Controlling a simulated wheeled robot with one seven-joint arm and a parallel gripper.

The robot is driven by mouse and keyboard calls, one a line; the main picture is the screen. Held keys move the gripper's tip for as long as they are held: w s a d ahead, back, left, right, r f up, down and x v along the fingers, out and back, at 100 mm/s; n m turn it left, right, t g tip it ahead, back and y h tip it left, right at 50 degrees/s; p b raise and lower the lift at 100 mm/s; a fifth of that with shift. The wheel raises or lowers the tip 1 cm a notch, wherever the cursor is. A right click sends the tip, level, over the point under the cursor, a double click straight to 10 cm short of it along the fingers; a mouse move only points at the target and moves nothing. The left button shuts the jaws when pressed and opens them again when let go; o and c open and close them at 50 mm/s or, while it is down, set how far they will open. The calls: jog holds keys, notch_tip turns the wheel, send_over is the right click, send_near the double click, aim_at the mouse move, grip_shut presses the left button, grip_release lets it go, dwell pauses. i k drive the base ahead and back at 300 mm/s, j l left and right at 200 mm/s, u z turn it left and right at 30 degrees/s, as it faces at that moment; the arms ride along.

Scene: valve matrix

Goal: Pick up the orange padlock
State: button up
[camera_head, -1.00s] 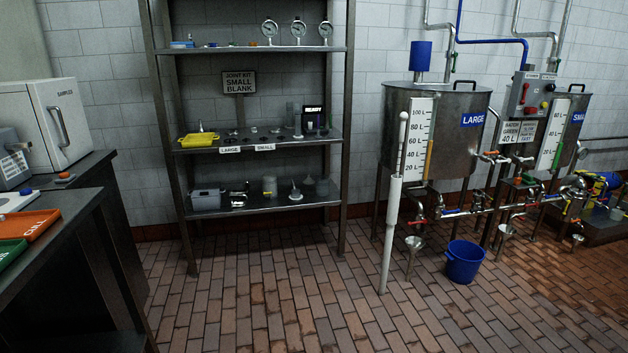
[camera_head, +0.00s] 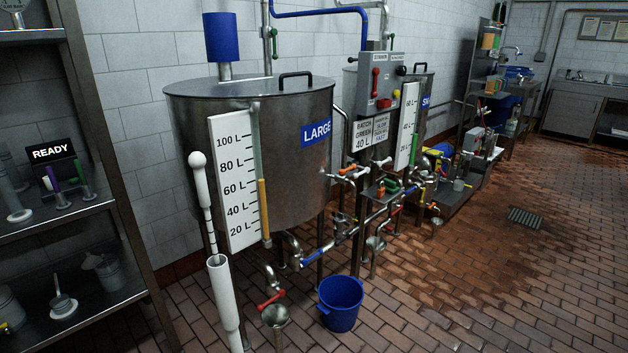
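A small orange item (camera_head: 381,191) sits on a little ledge between the two tanks, beside a small green item (camera_head: 392,185). It may be the orange padlock, but it is too small to tell its shape for sure. An orange valve handle (camera_head: 346,179) is on the pipework just to its left. My gripper is not in view.
The large tank (camera_head: 280,110) stands left of a control box (camera_head: 381,82). A white pole (camera_head: 222,290), a blue bucket (camera_head: 341,303) and a funnel (camera_head: 275,315) stand in front. Shelving (camera_head: 105,220) is at left. The brick floor (camera_head: 480,290) at right is mostly clear.

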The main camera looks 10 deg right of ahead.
aim_at(381, 191)
jog(key=i+l+z, duration=0.15)
jog(key=i+z, duration=0.2)
jog(key=i, duration=0.75)
jog(key=i+l, duration=0.35)
jog(key=i, duration=0.15)
jog(key=i+l+z, duration=0.1)
jog(key=i+l, duration=0.3)
jog(key=i, duration=0.15)
jog(key=i+l, duration=0.4)
jog(key=l, duration=0.15)
jog(key=i+l, duration=0.45)
jog(key=l+z, duration=0.05)
jog(key=l, duration=0.05)
